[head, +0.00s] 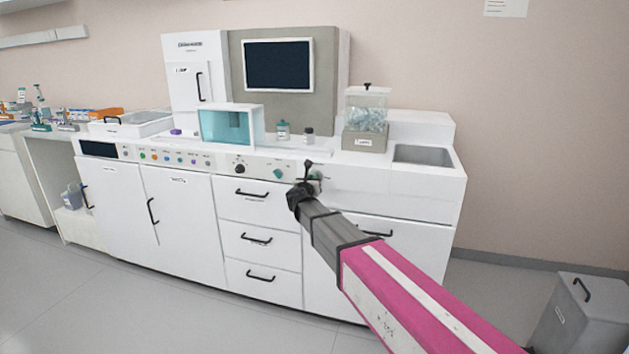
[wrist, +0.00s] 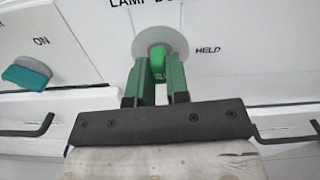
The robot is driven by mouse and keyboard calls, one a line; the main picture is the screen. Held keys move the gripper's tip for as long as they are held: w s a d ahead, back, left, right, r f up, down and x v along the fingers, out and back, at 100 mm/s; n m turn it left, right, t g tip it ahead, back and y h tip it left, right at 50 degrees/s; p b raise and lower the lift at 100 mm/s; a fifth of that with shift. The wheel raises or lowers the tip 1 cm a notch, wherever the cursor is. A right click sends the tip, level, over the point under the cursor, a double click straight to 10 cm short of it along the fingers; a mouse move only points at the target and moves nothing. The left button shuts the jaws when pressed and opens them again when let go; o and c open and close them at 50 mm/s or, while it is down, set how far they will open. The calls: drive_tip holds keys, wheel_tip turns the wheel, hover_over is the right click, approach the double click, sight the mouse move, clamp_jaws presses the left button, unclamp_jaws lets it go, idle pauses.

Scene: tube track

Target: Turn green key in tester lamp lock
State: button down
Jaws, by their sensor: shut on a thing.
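The green key (wrist: 158,58) sits at the middle of a pale round lock plate (wrist: 178,44) on the white front panel in the wrist view. My gripper (wrist: 160,75) is shut on the key, with one green finger on each side of it. The lettering above the lock is partly cut off and begins with "LAMP"; "HELD" is printed to the right of the plate. In the head view my gripper (head: 312,178) is at the right part of the control panel, and my wrist hides much of the lock there. How far the key is turned I cannot tell.
A teal knob (wrist: 27,74) marked "ON" is left of the lock. Black drawer handles (wrist: 290,133) stick out below on both sides. A clear-topped bin (head: 366,110) and a sink (head: 422,154) are on the counter at right. The floor in front is clear.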

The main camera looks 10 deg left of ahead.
drive_tip(key=shift+n, duration=1.1)
drive_tip(key=n, duration=0.3)
drive_tip(key=n, duration=0.3)
